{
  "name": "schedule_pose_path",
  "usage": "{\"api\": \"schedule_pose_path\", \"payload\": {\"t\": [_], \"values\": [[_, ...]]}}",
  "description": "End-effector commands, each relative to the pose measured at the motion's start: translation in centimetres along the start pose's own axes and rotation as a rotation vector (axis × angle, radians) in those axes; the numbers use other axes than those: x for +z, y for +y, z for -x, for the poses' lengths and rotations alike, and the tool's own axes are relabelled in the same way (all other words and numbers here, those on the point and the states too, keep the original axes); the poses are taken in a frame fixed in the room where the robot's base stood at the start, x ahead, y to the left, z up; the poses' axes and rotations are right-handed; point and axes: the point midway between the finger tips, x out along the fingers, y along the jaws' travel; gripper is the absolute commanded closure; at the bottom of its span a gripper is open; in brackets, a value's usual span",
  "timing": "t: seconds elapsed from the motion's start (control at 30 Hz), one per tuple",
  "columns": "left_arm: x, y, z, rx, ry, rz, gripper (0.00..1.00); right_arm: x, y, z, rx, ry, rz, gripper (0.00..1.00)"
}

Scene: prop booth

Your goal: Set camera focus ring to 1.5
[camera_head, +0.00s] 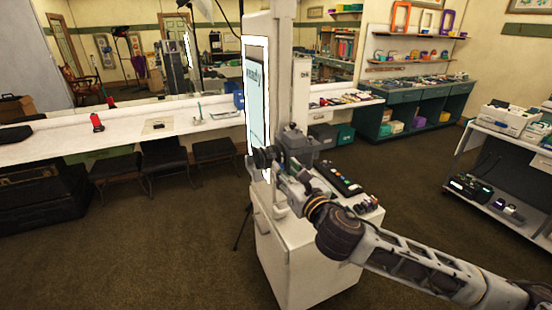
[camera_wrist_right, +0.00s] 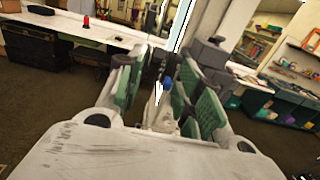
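A grey camera body (camera_head: 298,142) stands on top of a white cabinet (camera_head: 300,255), by a white column. A dark round part, which looks like its lens (camera_head: 263,157), points left in front of a bright screen; the ring's scale is too small to read. My right gripper (camera_head: 284,174) comes in from the right, close by the lens; I cannot tell whether they touch. In the right wrist view my green-padded fingers (camera_wrist_right: 158,88) are spread apart, with no clear object gripped. A grey boxy part (camera_wrist_right: 209,52) shows beyond the right finger. My left gripper is not in view.
A lit screen (camera_head: 256,90) stands beside the white column (camera_head: 281,70). A dark keypad-like device (camera_head: 338,178) lies on the cabinet top. A long white counter (camera_head: 60,145) with dark stools is at left. A shelf cart (camera_head: 500,150) is at right. Floor between is clear.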

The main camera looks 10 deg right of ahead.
Motion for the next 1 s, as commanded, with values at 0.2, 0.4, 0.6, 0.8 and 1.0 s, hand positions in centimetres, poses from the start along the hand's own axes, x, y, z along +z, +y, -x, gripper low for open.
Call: {"api": "schedule_pose_path", "payload": {"t": [0.2, 0.4, 0.6, 0.8, 1.0], "values": [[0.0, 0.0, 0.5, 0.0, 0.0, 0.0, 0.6, 0.1, 0.0, -2.2, -0.001, 0.0, -0.001, 0.64], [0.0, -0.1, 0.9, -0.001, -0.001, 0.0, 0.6, 0.1, 0.0, -4.1, -0.001, 0.0, -0.001, 0.64], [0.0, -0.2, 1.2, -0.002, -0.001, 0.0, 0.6, 0.1, 0.0, -5.8, 0.0, -0.001, -0.001, 0.64], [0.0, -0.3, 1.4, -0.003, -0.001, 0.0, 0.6, 0.0, 0.0, -7.0, -0.001, 0.0, -0.001, 0.64], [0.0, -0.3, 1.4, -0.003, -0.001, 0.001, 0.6, 0.0, 0.0, -7.3, 0.0, 0.0, 0.0, 0.64]]}}
